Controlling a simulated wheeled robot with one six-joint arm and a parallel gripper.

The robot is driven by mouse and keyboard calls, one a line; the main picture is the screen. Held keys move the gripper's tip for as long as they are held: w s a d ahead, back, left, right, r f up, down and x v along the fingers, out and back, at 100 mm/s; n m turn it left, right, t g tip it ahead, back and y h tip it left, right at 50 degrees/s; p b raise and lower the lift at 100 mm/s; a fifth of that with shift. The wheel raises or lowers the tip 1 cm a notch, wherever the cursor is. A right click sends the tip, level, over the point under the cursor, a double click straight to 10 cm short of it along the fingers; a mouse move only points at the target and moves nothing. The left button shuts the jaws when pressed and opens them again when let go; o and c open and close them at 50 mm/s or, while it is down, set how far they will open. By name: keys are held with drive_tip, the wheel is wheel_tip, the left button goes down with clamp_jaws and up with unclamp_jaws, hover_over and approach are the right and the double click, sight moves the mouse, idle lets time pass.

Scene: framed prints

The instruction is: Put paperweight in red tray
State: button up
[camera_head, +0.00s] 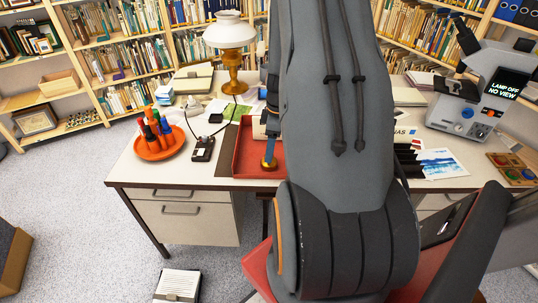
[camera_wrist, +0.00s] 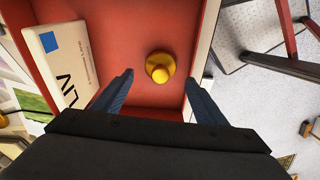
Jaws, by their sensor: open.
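The paperweight (camera_wrist: 160,67) is a round brass-yellow piece with a knob. It stands inside the red tray (camera_wrist: 115,22), on its floor near one wall, and shows also in the head view (camera_head: 268,164). My gripper (camera_wrist: 167,84) is open, with its two blue fingers reaching down to either side of the paperweight and a gap on both sides. In the head view my arm hides much of the tray (camera_head: 243,150), and only part of a finger shows above the paperweight.
A white box (camera_wrist: 62,62) with a blue label lies in the tray. On the desk (camera_head: 120,172) stand an orange pen holder (camera_head: 160,150), a lamp (camera_head: 231,45) and a microscope (camera_head: 455,112). A black device (camera_head: 203,148) with a cable lies left of the tray.

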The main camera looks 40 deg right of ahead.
wheel_tip(320, 180, up, 7)
drive_tip(key=b, duration=0.2)
drive_tip(key=s+a+r+m, duration=0.2)
drive_tip(key=s+a+m, duration=0.1)
drive_tip(key=a, duration=0.6)
drive_tip(key=s+a+r+m, duration=0.2)
drive_tip(key=a+r, duration=0.1)
drive_tip(key=a, duration=0.7)
drive_tip(key=s+a+r+m+h, duration=0.1)
drive_tip(key=s+a+r+m, duration=0.2)
drive_tip(key=a, duration=0.6)
drive_tip(key=shift+s+a+m, duration=0.25)
drive_tip(key=shift+s+m, duration=0.05)
